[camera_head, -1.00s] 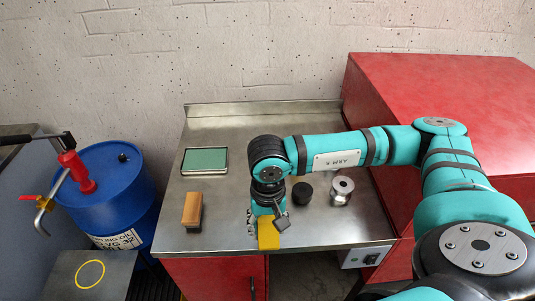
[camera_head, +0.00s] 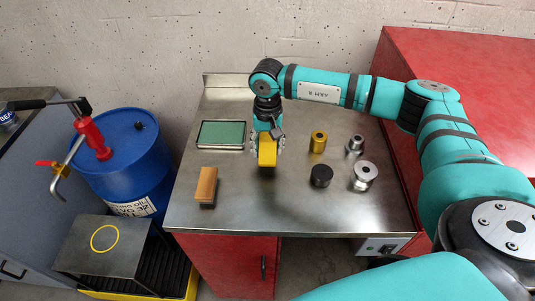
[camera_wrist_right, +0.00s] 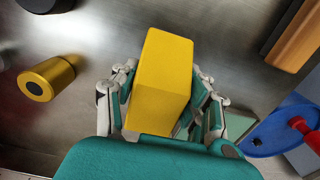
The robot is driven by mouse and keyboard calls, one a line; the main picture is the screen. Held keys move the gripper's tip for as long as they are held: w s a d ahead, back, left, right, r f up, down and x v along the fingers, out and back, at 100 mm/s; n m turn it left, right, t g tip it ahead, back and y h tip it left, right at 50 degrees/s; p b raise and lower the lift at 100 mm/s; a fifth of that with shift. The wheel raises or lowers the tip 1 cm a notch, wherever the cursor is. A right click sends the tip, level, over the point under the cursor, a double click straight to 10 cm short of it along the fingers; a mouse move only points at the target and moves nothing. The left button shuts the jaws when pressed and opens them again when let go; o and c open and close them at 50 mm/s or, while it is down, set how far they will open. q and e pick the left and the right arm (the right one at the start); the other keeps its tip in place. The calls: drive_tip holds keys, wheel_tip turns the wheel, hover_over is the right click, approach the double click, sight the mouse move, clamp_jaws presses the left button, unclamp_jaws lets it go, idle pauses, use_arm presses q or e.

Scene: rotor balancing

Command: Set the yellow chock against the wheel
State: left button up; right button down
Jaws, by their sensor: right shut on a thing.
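The yellow chock (camera_head: 267,151) is a plain yellow block held over the middle of the metal-topped workbench. My right gripper (camera_head: 267,137) comes down from above and is shut on it. In the right wrist view, the chock (camera_wrist_right: 162,85) sits between both fingers of the gripper (camera_wrist_right: 163,88). It appears raised above the bench top, though the exact gap is hard to tell. I cannot make out a wheel in either view. My left gripper is not in view.
The steel bench top (camera_head: 290,205) holds a brass cylinder (camera_head: 318,142), a black cylinder (camera_head: 320,176), two silver parts, a wooden-topped brush (camera_head: 206,185) and a green-topped tray (camera_head: 221,134). A blue drum (camera_head: 125,160) stands left; a red cabinet (camera_head: 460,85) stands right.

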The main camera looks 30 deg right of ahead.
sight(267, 154)
drive_tip(key=shift+w, duration=0.2)
drive_tip(key=shift+f, duration=0.3)
wheel_tip(267, 154, down, 2)
drive_tip(key=shift+f+b, duration=0.2)
drive_tip(key=shift+b, duration=0.6)
drive_tip(key=shift+f, duration=0.35)
drive_tip(key=c, duration=0.7)
unclamp_jaws()
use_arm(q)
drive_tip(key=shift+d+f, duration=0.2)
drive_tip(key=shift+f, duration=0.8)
use_arm(e)
drive_tip(key=shift+o, duration=0.2)
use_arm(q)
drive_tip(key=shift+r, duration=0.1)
